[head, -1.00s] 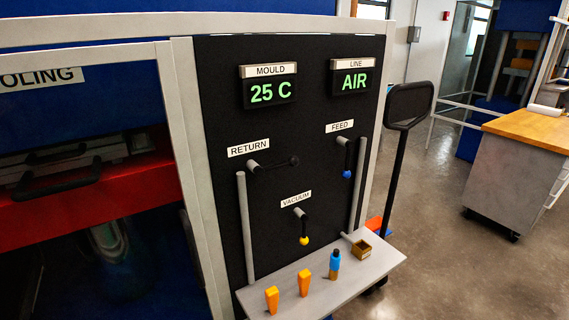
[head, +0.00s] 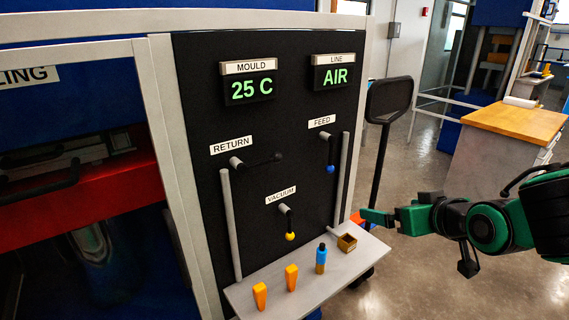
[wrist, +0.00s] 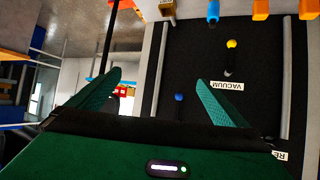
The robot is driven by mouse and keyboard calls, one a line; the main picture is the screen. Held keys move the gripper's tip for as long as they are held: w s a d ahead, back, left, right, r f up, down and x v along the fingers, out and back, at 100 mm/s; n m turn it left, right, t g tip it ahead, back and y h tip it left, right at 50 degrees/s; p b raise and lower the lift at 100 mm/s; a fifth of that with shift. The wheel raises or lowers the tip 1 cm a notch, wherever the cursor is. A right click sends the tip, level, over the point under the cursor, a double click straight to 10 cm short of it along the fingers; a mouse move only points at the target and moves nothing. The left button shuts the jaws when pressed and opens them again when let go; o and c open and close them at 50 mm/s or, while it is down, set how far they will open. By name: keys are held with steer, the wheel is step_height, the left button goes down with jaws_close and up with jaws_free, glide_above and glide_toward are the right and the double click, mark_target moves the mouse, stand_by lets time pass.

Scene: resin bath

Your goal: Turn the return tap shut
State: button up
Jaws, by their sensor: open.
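The return tap (head: 240,163) is on the black panel below the RETURN label. Its black lever (head: 262,159) points sideways to the right, nearly level. My gripper (head: 378,215) is to the right of the panel in the head view, apart from every tap. In the wrist view my gripper (wrist: 158,82) has its two green fingers spread with nothing between them. That view shows the panel upside down, with only part of the RETURN label (wrist: 280,155) at the lower right edge. The return lever cannot be made out there.
The feed tap (head: 329,150) with a blue end and the vacuum tap (head: 287,220) with a yellow end both hang down. Grey upright bars (head: 231,225) flank the taps. A shelf (head: 330,284) below carries orange pieces, a blue bottle and a small box. A black stand (head: 384,140) is at right.

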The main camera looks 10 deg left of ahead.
steer(key=s+a+r+n+t+y, duration=0.1)
steer(key=a+r+y, duration=0.1)
steer(key=a, duration=0.4)
steer(key=s+a+r+n+y, duration=0.1)
steer(key=a+r+n+y, duration=0.1)
steer(key=a, duration=0.4)
steer(key=n+y, duration=0.2)
steer(key=y, duration=0.3)
glide_toward(260, 163)
steer(key=x, duration=1)
steer(key=shift+w+f, duration=0.15)
steer(key=shift+w, duration=0.3)
steer(key=shift+a, duration=0.1)
steer(key=c, duration=1.3)
steer(key=shift+c, duration=0.2)
